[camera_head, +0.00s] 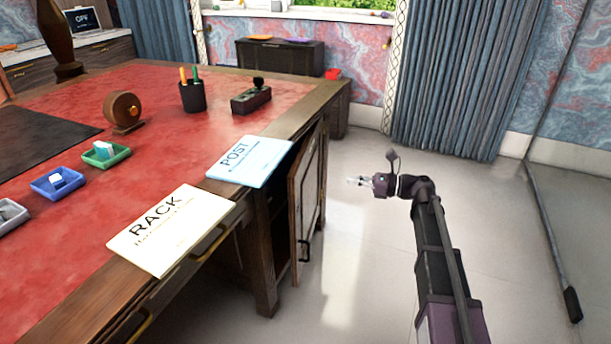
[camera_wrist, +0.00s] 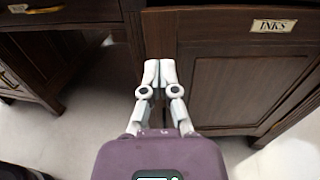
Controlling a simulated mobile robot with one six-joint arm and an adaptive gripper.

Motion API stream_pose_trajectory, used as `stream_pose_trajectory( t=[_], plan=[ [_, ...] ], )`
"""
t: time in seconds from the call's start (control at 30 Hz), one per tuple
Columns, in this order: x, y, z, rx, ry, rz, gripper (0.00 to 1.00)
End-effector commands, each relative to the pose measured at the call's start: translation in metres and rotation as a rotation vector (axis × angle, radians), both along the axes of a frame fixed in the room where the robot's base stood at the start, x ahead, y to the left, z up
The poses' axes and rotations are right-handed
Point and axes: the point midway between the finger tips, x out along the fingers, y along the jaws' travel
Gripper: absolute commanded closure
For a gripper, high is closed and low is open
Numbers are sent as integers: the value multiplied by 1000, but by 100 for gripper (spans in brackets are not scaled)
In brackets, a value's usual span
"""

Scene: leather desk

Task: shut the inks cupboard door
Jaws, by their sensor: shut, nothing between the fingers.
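The inks cupboard door (camera_head: 308,190) is a dark wood panel with a black handle (camera_head: 304,250). In the head view it stands open, swung out from the right end of the desk. In the wrist view a panelled wood front (camera_wrist: 245,85) shows at the right, with the INKS label (camera_wrist: 273,26) above it. My gripper (camera_head: 350,181) is to the right of the door, apart from it in the head view. In the wrist view my gripper (camera_wrist: 160,62) has its pale fingertips together, empty, in front of the wood left of the panel. Contact cannot be told.
The red-topped desk (camera_head: 60,210) fills the left. A RACK sheet (camera_head: 170,230) and a POST sheet (camera_head: 247,160) lie by its front edge. A blue curtain (camera_head: 450,80) hangs behind.

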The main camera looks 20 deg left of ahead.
Motion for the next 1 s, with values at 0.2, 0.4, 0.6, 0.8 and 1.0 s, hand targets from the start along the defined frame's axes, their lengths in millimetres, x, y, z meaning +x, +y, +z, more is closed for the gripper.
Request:
stream_pose_trajectory(
  t=[0.2, 0.4, 0.6, 0.8, 1.0],
  plan=[
    [-1, 5, 0, -1, -1, 1, 100],
    [-3, 19, 0, -1, -2, 3, 100],
    [-5, 44, 0, -1, -2, 3, 100],
    [-9, 74, 0, -1, -2, 3, 100],
    [-12, 104, 0, -1, -2, 4, 100]
  ],
)
